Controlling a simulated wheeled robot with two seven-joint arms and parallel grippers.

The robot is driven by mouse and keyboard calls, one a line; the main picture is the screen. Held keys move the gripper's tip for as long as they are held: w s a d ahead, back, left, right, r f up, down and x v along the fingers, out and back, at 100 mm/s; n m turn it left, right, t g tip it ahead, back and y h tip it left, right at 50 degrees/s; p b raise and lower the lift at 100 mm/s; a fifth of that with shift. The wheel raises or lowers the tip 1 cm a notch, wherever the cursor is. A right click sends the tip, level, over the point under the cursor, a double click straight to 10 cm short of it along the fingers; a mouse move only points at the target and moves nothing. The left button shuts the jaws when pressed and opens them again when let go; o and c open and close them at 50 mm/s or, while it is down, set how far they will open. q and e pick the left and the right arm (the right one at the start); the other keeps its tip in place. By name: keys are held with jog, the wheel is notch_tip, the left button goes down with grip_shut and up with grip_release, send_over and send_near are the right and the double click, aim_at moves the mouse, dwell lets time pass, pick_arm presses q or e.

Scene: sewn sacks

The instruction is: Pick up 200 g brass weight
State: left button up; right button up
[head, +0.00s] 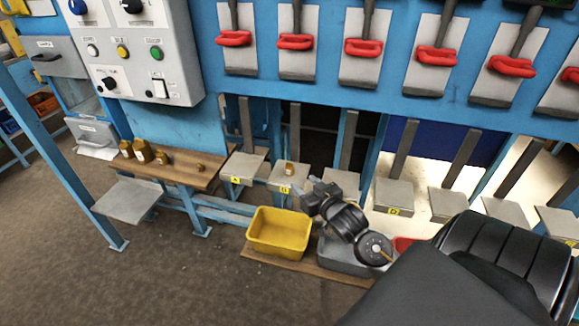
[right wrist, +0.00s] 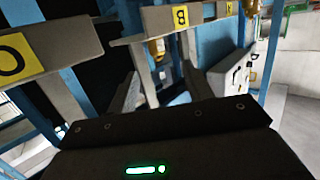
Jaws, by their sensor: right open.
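Several brass weights stand in the head view. One small brass weight (head: 289,168) sits on the grey plate labelled B (head: 287,180). A small one (head: 199,168) is at the right end of the brown wooden shelf (head: 180,172), another (head: 162,157) is near its middle, and larger ones (head: 139,151) are at its left. I cannot read which is 200 g. My right gripper (head: 306,186) is open and empty, just right of plate B. In the right wrist view, a brass weight (right wrist: 157,50) shows beyond the open fingers (right wrist: 166,88), by the B plate (right wrist: 180,16). My left gripper is not in view.
A yellow bin (head: 279,232) and a grey bin (head: 340,256) stand on a low board below my right arm. Blue posts and grey hanging bars (head: 348,140) stand close around the plates. A control box (head: 145,60) and red-handled levers (head: 363,47) are above.

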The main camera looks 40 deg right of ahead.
aim_at(292, 168)
jog(key=x, duration=0.4)
jog(key=p+x, duration=0.1)
jog(key=x, duration=0.1)
jog(key=shift+w+d+r, duration=0.15)
jog(key=shift+d+r, duration=0.1)
jog(key=shift+d, duration=0.05)
jog(key=shift+p+x, duration=0.75)
jog(key=shift+x, duration=1.8)
jog(key=shift+f, duration=0.15)
jog(key=shift+c, duration=0.4)
jog(key=c, duration=1)
grip_shut()
jog(key=shift+d, duration=0.1)
